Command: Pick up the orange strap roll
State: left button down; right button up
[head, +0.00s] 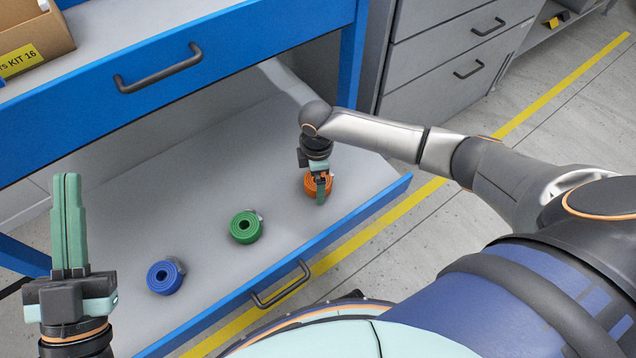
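The orange strap roll (309,187) lies in the open lower drawer (210,200), towards its right end. My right gripper (321,187) points down at the roll, with a teal finger in front of it that hides part of it. The other finger is mostly hidden, so I cannot tell whether the gripper is open or shut on the roll. My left gripper (68,178) is at the left edge, pointing up, with its two fingers together and nothing between them.
A green strap roll (245,227) and a blue strap roll (165,277) lie in the same drawer, to the left. The blue upper drawer front (215,75) overhangs the back. A cardboard kit box (35,45) stands at upper left. Grey cabinets (455,45) stand behind.

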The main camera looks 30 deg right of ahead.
jog(key=c, duration=1.2)
jog(key=shift+r, duration=0.15)
